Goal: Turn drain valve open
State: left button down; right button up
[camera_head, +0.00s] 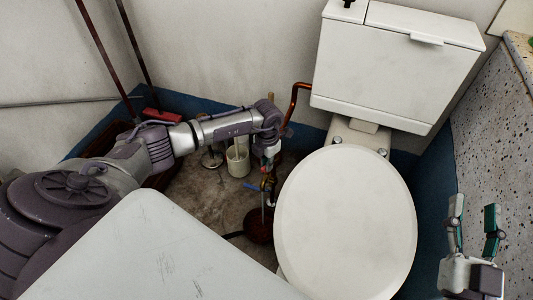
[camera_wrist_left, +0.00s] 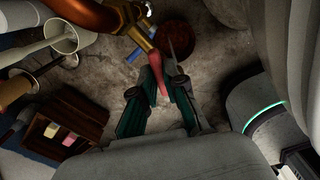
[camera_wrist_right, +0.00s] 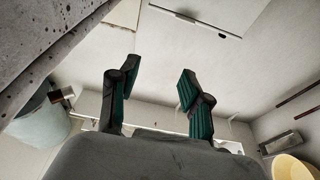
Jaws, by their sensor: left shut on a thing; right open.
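The drain valve is a brass fitting (camera_wrist_left: 138,38) on a copper pipe (camera_wrist_left: 92,12), with a red lever (camera_wrist_left: 160,84) pointing down in the left wrist view. My left gripper (camera_wrist_left: 164,85) is shut on the red lever, its green-padded fingers on either side. In the head view, my left gripper (camera_head: 267,190) is low beside the toilet; the arm and fingers hide most of the valve. My right gripper (camera_head: 474,215) is open and empty at the right, and it also shows in the right wrist view (camera_wrist_right: 156,80).
The toilet lid (camera_head: 345,225) is just right of my left gripper, with the cistern (camera_head: 395,65) behind. A white cylindrical container (camera_head: 238,160) stands on the floor. A round reddish-brown object (camera_head: 258,226) lies below the gripper. A speckled stone wall (camera_head: 495,140) stands at the right.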

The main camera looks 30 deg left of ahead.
pick_arm(q)
jog(key=shift+r+n+p, duration=0.1)
jog(key=shift+n+p, duration=0.45)
jog(key=shift+n, duration=0.55)
pick_arm(e)
notch_tip(320, 180, down, 7)
jog(key=d+g+h, duration=0.1)
jog(key=g, duration=0.3)
jog(key=shift+s+f+g, duration=0.15)
jog(key=shift+g, duration=0.25)
jog(key=shift+d, duration=0.1)
pick_arm(q)
jog(key=c, duration=1.2)
grip_release()
notch_tip(320, 180, up, 12)
jog(key=shift+a+f, duration=0.1)
